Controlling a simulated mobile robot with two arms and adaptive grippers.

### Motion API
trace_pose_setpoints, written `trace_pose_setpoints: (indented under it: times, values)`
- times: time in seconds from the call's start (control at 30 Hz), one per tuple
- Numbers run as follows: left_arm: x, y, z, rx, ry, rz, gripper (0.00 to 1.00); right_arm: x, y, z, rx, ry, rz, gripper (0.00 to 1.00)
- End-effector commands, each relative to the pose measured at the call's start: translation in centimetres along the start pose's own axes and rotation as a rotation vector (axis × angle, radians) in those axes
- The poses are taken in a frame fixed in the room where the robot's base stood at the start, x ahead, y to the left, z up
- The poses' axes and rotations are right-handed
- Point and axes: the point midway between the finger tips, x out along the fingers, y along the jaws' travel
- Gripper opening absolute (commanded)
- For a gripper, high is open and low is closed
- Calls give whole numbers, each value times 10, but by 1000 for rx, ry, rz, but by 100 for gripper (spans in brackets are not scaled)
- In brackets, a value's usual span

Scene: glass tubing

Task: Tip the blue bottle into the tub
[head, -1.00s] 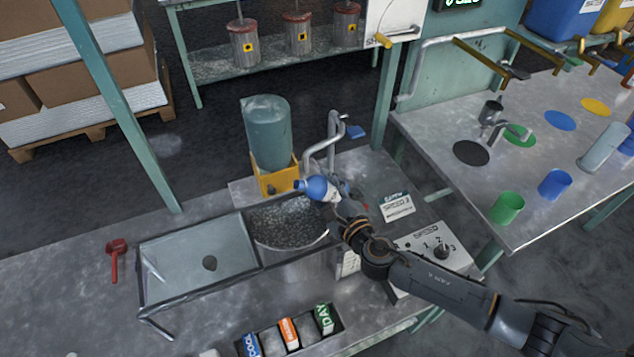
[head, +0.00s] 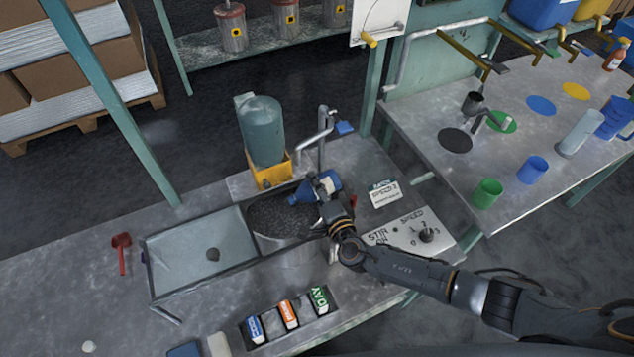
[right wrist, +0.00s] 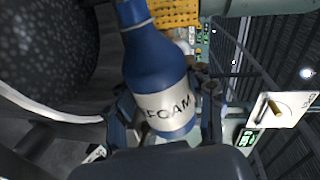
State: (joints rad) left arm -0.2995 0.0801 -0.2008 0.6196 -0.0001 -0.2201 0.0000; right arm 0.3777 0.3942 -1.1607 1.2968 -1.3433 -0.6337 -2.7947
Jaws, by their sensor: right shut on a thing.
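The blue bottle (head: 328,184) has a white label that reads "FOAM" in the right wrist view (right wrist: 160,70). My right gripper (head: 338,213) is shut on it, with one finger on each side of the label in the right wrist view (right wrist: 165,118). In the head view the bottle is tilted, its neck pointing down and left over the right part of the round tub (head: 284,248). The tub holds dark speckled contents, and its rim also shows in the right wrist view (right wrist: 50,108). No stream from the bottle can be made out. My left gripper is out of view.
A grey sink basin (head: 165,282) adjoins the tub on the left. A bent pipe (head: 322,140) and a green tank on a yellow base (head: 262,130) stand behind it. A control panel (head: 408,234) is at the right, and a box of labelled packets (head: 332,301) in front.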

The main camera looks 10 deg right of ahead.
Motion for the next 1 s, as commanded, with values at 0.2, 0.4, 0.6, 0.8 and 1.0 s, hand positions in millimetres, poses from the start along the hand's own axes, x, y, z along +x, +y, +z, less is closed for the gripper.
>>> trace_pose_setpoints:
  times: [0.2, 0.4, 0.6, 0.8, 1.0]
  values:
    - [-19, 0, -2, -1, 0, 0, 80, -1, -10, 1, -83, 13, 0, 17]
    - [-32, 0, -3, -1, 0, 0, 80, -2, -16, 3, -155, 24, 0, 17]
    - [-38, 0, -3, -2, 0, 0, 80, -3, -18, 4, -205, 32, -1, 17]
    - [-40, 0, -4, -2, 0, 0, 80, -3, -18, 4, -223, 35, -1, 17]
    - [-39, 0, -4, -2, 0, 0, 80, -3, -17, 4, -223, 35, -1, 17]
